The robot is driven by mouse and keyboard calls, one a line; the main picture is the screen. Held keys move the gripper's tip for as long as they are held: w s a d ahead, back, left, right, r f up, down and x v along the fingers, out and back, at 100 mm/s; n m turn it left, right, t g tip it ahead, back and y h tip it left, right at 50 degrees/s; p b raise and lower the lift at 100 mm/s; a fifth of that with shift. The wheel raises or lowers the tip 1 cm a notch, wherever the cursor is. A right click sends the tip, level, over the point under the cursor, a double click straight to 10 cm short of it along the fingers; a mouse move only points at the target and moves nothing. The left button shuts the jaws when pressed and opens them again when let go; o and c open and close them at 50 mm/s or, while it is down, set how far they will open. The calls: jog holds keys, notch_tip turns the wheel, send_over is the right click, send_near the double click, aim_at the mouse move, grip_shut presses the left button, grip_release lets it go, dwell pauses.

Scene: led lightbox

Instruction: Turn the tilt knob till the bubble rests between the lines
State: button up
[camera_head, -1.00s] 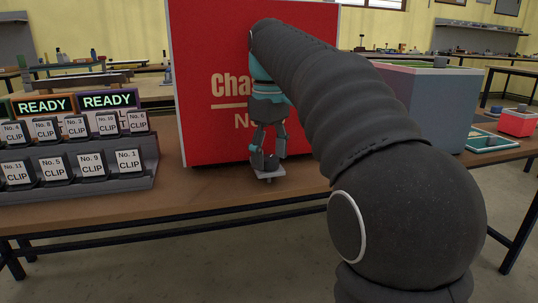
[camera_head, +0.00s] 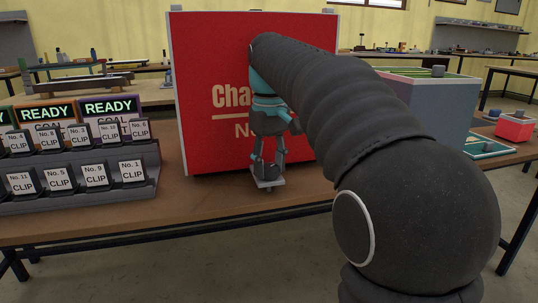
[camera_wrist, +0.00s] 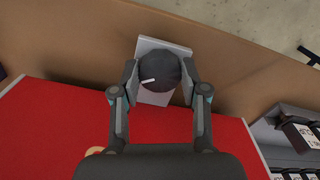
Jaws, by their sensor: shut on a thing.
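The tilt knob (camera_wrist: 163,66) is dark and round with a white pointer mark, on a grey plate (camera_wrist: 150,44) at the table's front edge in the wrist view. My gripper (camera_wrist: 159,73) has a finger on each side of the knob and is shut on it. In the head view my gripper (camera_head: 267,174) points down at the grey plate (camera_head: 268,184), in front of a large red panel (camera_head: 210,140). The knob is hidden there by the fingers. The pointer slants to the lower left in the wrist view. The bubble and its lines do not show in either view.
A stepped rack of labelled clips (camera_head: 80,198) stands to the left, with lit READY signs (camera_head: 109,106) behind. A grey box (camera_head: 440,112) and a small red box (camera_head: 514,127) stand to the right. The table's front edge (camera_head: 225,215) runs just below my gripper.

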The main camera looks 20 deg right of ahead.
aim_at(269, 167)
jog(key=m+p, duration=0.4)
jog(key=m, duration=0.2)
jog(key=shift+r+p, duration=0.1)
jog(key=shift+p, duration=0.3)
jog(key=shift+a+f+m+p, duration=0.15)
jog(key=shift+m+p, duration=0.4)
jog(key=shift+m, duration=0.5)
jog(key=shift+d+f+m+p, duration=0.1)
jog(key=shift+m+p, duration=0.4)
jog(key=shift+m, duration=0.55)
jog(key=o, duration=1.1)
jog(key=shift+o, duration=0.2)
jog(key=shift+r, duration=0.1)
notch_tip(269, 167, up, 12)
